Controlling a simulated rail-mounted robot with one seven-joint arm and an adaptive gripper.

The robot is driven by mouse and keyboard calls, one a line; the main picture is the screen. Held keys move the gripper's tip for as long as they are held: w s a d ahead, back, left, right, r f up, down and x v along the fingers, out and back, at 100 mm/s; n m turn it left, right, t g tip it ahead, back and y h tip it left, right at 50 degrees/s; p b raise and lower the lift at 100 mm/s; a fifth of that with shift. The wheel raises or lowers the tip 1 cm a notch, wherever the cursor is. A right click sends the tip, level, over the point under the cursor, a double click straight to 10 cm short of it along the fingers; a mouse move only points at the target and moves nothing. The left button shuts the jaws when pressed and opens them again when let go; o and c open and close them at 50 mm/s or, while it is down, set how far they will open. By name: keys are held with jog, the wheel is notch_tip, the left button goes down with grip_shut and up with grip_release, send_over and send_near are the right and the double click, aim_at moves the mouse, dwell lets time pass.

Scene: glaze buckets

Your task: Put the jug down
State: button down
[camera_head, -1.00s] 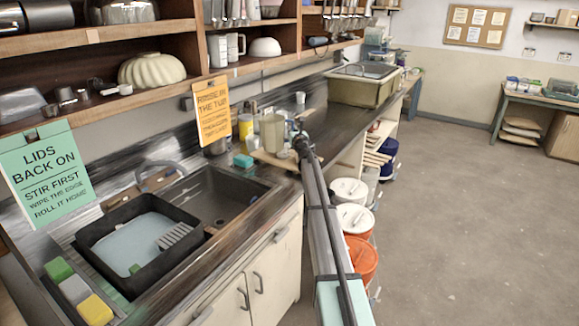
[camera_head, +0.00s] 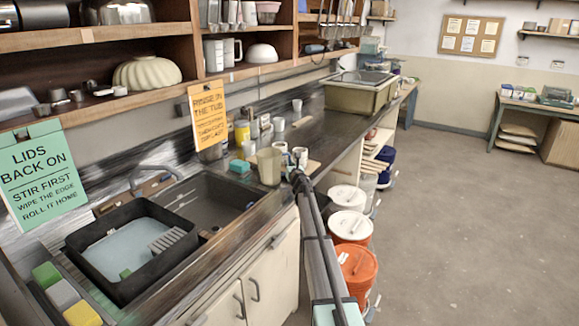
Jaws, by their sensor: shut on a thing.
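The jug (camera_head: 269,167) is a beige, semi-translucent vessel, standing upright at the right end of the sink. My gripper (camera_head: 291,170) is at its right side, at the handle, and is shut on the jug. The fingers are small and dark here, and my own arm partly covers them. The jug's base is at or just above the dark worktop (camera_head: 335,125); I cannot tell whether it touches.
White cups (camera_head: 300,155), a teal sponge (camera_head: 240,165) and a yellow bottle (camera_head: 242,131) stand near the jug. The sink (camera_head: 205,200) with a black tub (camera_head: 100,267) is left. Lidded buckets (camera_head: 347,224) stand below right.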

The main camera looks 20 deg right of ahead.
jog(key=shift+f+b, duration=0.45)
jog(key=shift+b, duration=0.15)
jog(key=c, duration=1.2)
grip_release()
jog(key=shift+r, duration=0.15)
jog(key=s, duration=0.4)
jog(key=s+a+b, duration=0.1)
jog(key=s, duration=0.3)
jog(key=s+a, duration=0.1)
jog(key=s, duration=0.3)
jog(key=shift+a+r, duration=0.15)
jog(key=shift+r, duration=0.2)
